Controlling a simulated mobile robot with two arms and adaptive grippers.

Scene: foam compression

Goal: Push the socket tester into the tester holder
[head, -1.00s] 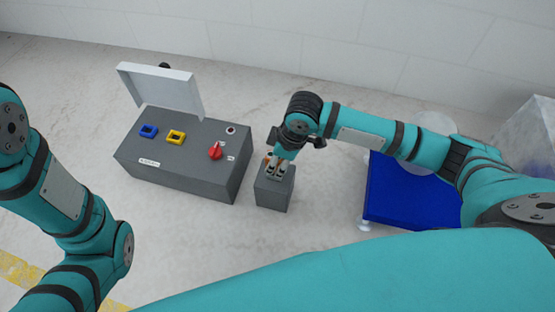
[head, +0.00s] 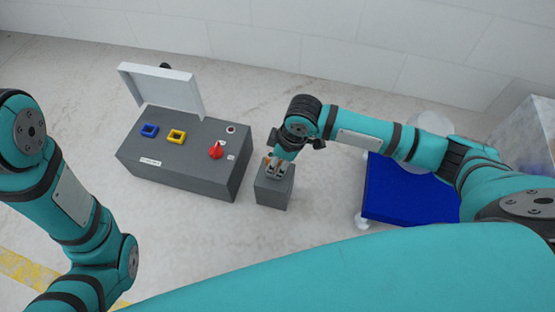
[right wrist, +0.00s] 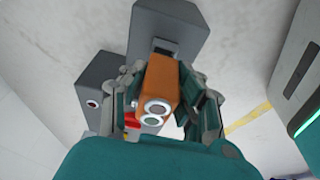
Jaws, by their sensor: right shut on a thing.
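The socket tester (right wrist: 162,82) is an orange block with two round, pale-rimmed ends facing the right wrist camera. My right gripper (head: 275,170) is shut on it; in the right wrist view the fingers lie on both sides of it. The tester holder (head: 273,192) is a grey block on the floor, directly below the right gripper in the head view. Its dark opening (right wrist: 166,46) shows at the tester's far end in the right wrist view. I cannot tell how deep the tester sits in it. My left gripper is out of view.
A grey control box (head: 185,172) stands left of the holder, with a blue frame (head: 149,130), a yellow frame (head: 177,136), a red knob (head: 216,150) and a raised white lid (head: 162,88). A blue platform (head: 410,195) is at right. Floor in front is clear.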

